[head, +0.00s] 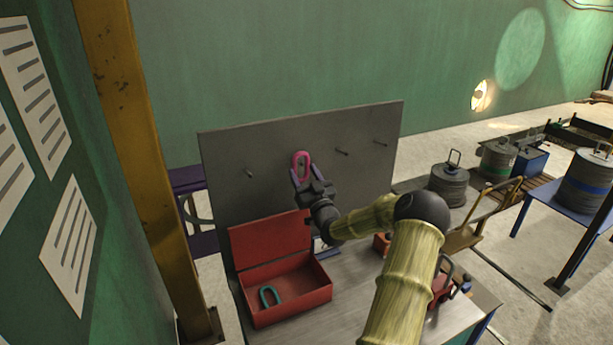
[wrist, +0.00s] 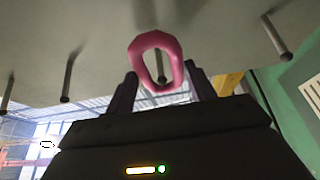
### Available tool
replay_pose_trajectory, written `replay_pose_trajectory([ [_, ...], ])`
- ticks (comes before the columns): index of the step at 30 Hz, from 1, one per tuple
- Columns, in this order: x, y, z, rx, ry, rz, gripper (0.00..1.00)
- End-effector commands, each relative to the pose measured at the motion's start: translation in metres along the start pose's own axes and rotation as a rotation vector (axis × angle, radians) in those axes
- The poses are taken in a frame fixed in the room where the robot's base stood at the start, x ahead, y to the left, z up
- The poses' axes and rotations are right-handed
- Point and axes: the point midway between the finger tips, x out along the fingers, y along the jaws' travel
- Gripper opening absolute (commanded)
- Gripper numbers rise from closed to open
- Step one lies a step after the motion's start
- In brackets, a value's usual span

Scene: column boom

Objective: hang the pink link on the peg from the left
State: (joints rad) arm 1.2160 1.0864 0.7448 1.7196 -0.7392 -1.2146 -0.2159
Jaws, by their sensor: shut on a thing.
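The pink link (head: 302,156) is an oblong ring held upright in front of the grey board (head: 225,150). My gripper (head: 303,174) is shut on its lower end. Several thin pegs stick out of the board in a row, among them the leftmost peg (head: 250,172). In the wrist view, the pink link (wrist: 175,45) stands between the fingers, and a peg (wrist: 162,76) shows through its opening. I cannot tell whether that peg's tip is inside the ring or behind it. The link hides this peg in the head view.
An open red box (head: 290,312) on the workbench (head: 350,290) holds a teal link (head: 269,297). Its raised lid stands below and left of my gripper. Two more pegs, one of them here (head: 342,152), stand bare to the right. A yellow post (head: 145,150) rises at left.

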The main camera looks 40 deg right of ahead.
Motion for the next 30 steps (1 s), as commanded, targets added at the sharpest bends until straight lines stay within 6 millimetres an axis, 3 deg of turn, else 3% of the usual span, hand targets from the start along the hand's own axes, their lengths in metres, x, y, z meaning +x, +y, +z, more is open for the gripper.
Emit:
replay_pose_trajectory([
  [12,0.017,0.000,0.011,-0.001,0.002,0.000,0.26],
  [30,0.024,0.000,0.026,-0.001,0.001,-0.001,0.26],
])
